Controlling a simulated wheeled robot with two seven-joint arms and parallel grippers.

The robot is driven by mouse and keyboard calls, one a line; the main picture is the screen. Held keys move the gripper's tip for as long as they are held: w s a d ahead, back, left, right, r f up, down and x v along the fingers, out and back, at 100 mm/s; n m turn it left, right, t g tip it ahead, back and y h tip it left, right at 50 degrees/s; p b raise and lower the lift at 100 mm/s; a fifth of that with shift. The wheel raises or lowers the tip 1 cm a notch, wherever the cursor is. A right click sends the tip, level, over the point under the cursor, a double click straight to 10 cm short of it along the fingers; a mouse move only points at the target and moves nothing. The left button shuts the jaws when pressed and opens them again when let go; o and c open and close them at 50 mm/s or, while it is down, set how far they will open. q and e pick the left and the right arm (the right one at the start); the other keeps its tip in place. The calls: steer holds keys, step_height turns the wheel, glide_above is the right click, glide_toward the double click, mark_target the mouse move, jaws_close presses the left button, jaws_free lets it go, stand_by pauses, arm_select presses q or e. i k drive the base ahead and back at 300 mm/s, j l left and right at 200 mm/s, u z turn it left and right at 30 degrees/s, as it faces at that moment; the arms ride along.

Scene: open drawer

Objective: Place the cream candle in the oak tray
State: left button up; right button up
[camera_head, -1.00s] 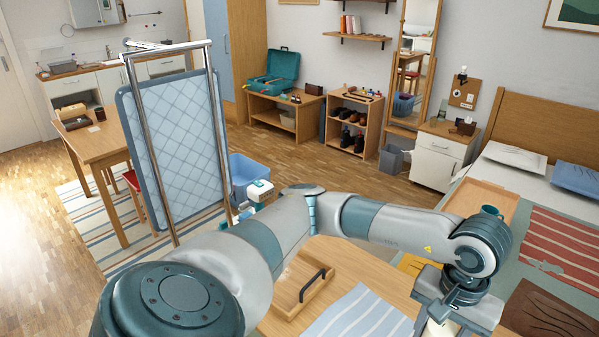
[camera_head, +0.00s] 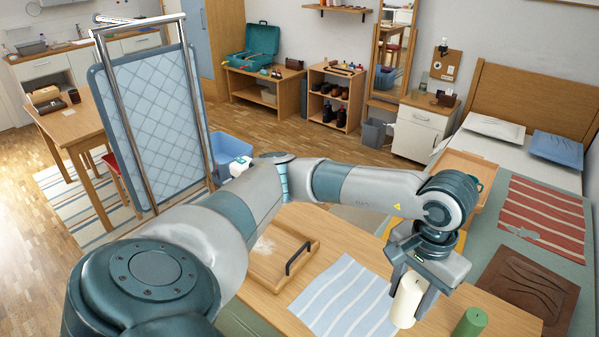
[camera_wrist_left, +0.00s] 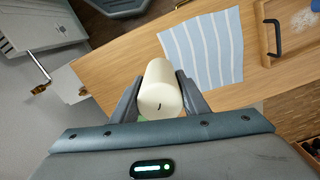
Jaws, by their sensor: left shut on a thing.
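The cream candle (camera_head: 405,300) is upright between the fingers of my left gripper (camera_head: 408,285), near the table's front right part. The gripper is shut on it. In the left wrist view the candle (camera_wrist_left: 160,92) shows its wick end, with a finger on each side. I cannot tell whether its base touches the table. The oak tray (camera_head: 262,272) lies on the table, left of the candle, with a black handle and a pale patch inside. Part of it shows in the left wrist view (camera_wrist_left: 283,50). My forearm covers the tray's far left side. My right gripper is not in view.
A striped blue cloth (camera_head: 345,297) lies flat between tray and candle. A green candle (camera_head: 470,322) stands right of my gripper. Behind the wrist is a yellow item (camera_head: 392,228).

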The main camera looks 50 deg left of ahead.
mark_target(265, 246)
steer(key=u, duration=1.15)
steer(key=i+j, duration=0.35)
steer(key=i, duration=0.1)
